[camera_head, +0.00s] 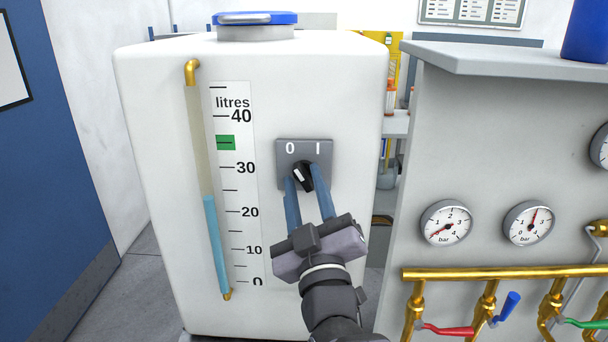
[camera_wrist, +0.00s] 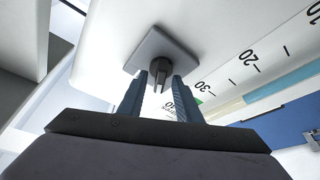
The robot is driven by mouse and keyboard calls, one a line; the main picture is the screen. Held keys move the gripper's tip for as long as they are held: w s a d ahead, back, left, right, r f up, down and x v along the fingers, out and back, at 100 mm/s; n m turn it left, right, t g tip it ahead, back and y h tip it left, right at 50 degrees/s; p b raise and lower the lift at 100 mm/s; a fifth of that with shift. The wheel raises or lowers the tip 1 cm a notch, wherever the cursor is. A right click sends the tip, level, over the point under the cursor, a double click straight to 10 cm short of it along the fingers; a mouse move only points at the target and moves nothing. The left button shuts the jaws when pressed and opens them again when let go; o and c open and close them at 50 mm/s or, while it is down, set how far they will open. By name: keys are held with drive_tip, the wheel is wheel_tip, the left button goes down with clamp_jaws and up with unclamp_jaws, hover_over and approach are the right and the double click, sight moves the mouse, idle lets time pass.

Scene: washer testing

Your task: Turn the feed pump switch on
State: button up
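The feed pump switch is a black rotary knob (camera_head: 302,174) on a grey plate (camera_head: 320,153) marked 0 and I, on the front of the white tank. The knob's white mark tilts up and left, towards the 0. My gripper (camera_head: 306,174) is in front of the plate, its two blue fingers apart, one on each side of the knob in this view. In the wrist view, my gripper (camera_wrist: 162,82) is open, with the knob (camera_wrist: 160,72) between and just beyond the fingertips. I cannot tell whether a finger touches the knob.
The tank (camera_head: 160,120) has a litre scale and a sight tube (camera_head: 211,240) with blue liquid a little above 20. To the right, a grey panel carries pressure gauges (camera_head: 446,223), brass pipes (camera_head: 500,273) and valves with coloured handles. A blue lid (camera_head: 255,18) tops the tank.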

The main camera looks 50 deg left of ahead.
drive_tip(key=shift+w+a+r, duration=0.1)
drive_tip(key=shift+a, duration=0.15)
drive_tip(key=shift+c, duration=0.7)
clamp_jaws()
